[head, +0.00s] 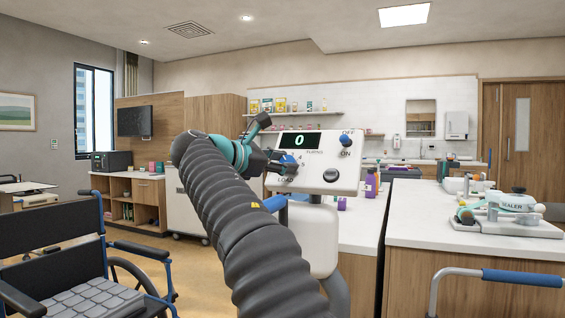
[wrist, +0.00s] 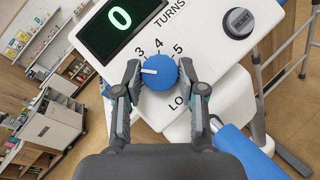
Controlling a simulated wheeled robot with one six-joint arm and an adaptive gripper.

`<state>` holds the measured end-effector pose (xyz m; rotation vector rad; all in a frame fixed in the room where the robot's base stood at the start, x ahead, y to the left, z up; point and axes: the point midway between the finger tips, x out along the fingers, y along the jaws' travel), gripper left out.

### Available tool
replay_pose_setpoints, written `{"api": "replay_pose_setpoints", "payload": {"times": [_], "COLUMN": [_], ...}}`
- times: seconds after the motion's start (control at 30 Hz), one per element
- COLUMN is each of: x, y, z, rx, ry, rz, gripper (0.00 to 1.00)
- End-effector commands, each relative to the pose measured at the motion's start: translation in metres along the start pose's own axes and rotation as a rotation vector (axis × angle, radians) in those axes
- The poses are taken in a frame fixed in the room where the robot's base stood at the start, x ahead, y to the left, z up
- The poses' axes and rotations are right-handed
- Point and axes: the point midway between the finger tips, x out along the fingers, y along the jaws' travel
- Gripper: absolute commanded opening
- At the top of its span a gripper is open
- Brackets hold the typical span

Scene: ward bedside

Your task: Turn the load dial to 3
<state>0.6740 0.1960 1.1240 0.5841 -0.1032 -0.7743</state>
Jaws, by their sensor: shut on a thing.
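The load dial (wrist: 160,76) is a round blue knob with a white pointer line, on a white panel (wrist: 205,55). In the wrist view the pointer points left, below the printed 3 and toward my left finger. Any mark there is hidden by that finger. The 3, 4 and 5 show above the dial, and the LOAD label is partly covered. My gripper (wrist: 159,80) is shut on the dial, one finger on each side. In the head view my gripper (head: 275,162) is at the panel's left part and mostly hides the dial.
The display (head: 299,141) reads 0, above the word TURNS. A wheelchair (head: 70,260) stands at left. A counter (head: 470,220) with a sealer is at right.

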Motion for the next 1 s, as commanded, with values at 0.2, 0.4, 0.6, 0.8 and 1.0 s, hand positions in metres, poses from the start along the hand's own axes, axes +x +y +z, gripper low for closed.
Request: {"api": "replay_pose_setpoints", "payload": {"times": [0.2,0.4,0.6,0.8,1.0], "x": [0.0002,0.0002,0.0002,0.0002,0.0002], "y": [0.0007,0.001,0.0012,0.0011,0.0011], "z": [-0.0006,-0.0005,0.0,-0.0001,0.0], "rx": [0.046,0.072,0.085,0.088,0.087], "ry": [-0.001,-0.001,-0.001,0.0,0.0], "rz": [-0.035,-0.055,-0.064,-0.067,-0.066], "gripper": [0.05,0.05,0.05,0.05,0.05]}}
